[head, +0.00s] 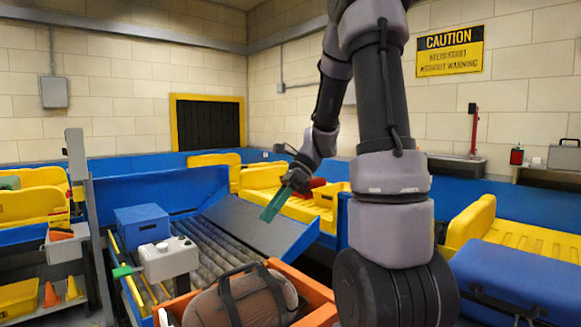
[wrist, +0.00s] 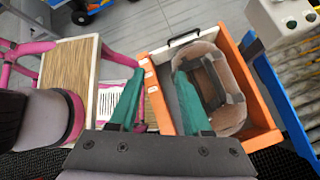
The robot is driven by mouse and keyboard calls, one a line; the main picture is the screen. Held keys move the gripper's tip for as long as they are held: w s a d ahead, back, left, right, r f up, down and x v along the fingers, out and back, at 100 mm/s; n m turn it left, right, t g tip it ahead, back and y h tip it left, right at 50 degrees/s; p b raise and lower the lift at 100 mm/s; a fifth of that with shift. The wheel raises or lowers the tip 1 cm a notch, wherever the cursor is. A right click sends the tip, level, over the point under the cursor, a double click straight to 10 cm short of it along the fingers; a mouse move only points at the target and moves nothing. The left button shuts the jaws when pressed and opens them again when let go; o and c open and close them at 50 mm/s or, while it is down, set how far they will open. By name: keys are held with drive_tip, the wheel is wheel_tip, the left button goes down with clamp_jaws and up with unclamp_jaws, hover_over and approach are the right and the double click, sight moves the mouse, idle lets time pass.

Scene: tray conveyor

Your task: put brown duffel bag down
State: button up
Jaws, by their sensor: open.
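The brown duffel bag (head: 243,302) lies in an orange crate (head: 318,299) at the bottom of the head view, with its dark handles up. The wrist view also shows the bag (wrist: 228,112) inside the crate (wrist: 262,139), next to the crate's walls. My gripper (head: 275,207) hangs well above and behind the bag in the head view, its teal fingers apart. In the wrist view my gripper (wrist: 157,80) is open and empty. Its right finger covers part of the bag in the picture, and the crate's left wall shows between the fingers.
A roller conveyor (head: 213,247) carries a blue box (head: 142,224) beside a grey button box (head: 168,257). Yellow trays (head: 262,177) line the back belt. A blue suitcase (head: 515,280) lies at the right. A wood-topped stand with pink legs (wrist: 68,66) is left of the crate.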

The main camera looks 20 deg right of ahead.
drive_tip(key=s+r+n+t+h, duration=0.6)
drive_tip(key=s+r+n+t, duration=0.2)
drive_tip(key=n, duration=0.8)
wheel_tip(320, 180, up, 5)
drive_tip(key=s, duration=0.2)
drive_tip(key=shift+s+d+t+h, duration=0.3)
drive_tip(key=shift+s+t, duration=0.1)
